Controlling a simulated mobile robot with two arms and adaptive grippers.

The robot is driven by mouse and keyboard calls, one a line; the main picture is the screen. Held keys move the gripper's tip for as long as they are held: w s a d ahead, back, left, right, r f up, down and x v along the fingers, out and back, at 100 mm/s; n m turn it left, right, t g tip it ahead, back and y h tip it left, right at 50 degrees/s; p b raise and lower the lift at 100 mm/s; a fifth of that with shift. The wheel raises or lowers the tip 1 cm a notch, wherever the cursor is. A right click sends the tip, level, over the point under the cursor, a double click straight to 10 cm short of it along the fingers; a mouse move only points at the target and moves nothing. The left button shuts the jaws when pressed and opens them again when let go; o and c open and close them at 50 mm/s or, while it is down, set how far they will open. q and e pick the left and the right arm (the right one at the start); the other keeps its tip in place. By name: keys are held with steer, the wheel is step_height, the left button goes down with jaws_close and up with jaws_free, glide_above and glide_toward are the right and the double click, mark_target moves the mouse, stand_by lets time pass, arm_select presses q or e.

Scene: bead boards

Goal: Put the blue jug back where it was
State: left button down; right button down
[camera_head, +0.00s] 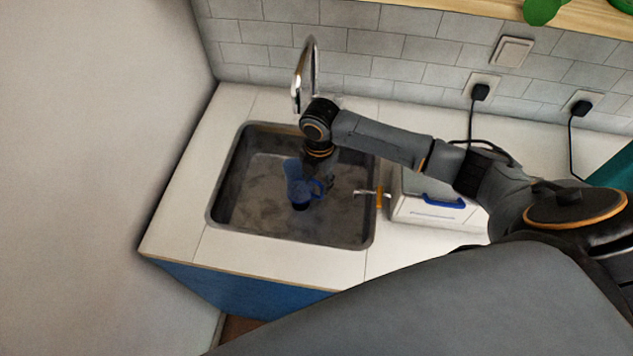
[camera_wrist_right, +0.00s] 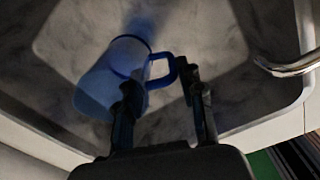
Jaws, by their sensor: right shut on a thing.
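The blue jug (camera_head: 296,180) is inside the sink (camera_head: 250,238), near its middle, in the head view. In the right wrist view the jug (camera_wrist_right: 128,55) shows its round rim and its handle, which points toward the right fingertip. My right gripper (camera_wrist_right: 158,78) is shut on the jug, with its fingers on either side of the handle. In the head view the right arm comes over the counter from the right, and the right gripper (camera_head: 325,180) points down into the sink. I cannot tell whether the jug touches the sink floor. My left gripper is not in view.
A chrome tap (camera_head: 312,65) stands behind the sink, close to my right wrist. A white box with a blue handle (camera_head: 437,208) stands right of the sink, under my arm. A small metal tap-like piece (camera_head: 372,193) is at the sink's right edge. The front-left counter (camera_head: 175,235) is clear.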

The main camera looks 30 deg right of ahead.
steer(key=f, duration=0.1)
steer(key=w+f, duration=0.1)
steer(key=f, duration=0.1)
steer(key=f+p, duration=0.1)
steer(key=shift+w+d+f, duration=0.25)
steer(key=shift+w+f, duration=0.05)
steer(key=shift+f, duration=0.05)
steer(key=c, duration=0.8)
jaws_free()
steer(key=shift+f, duration=0.1)
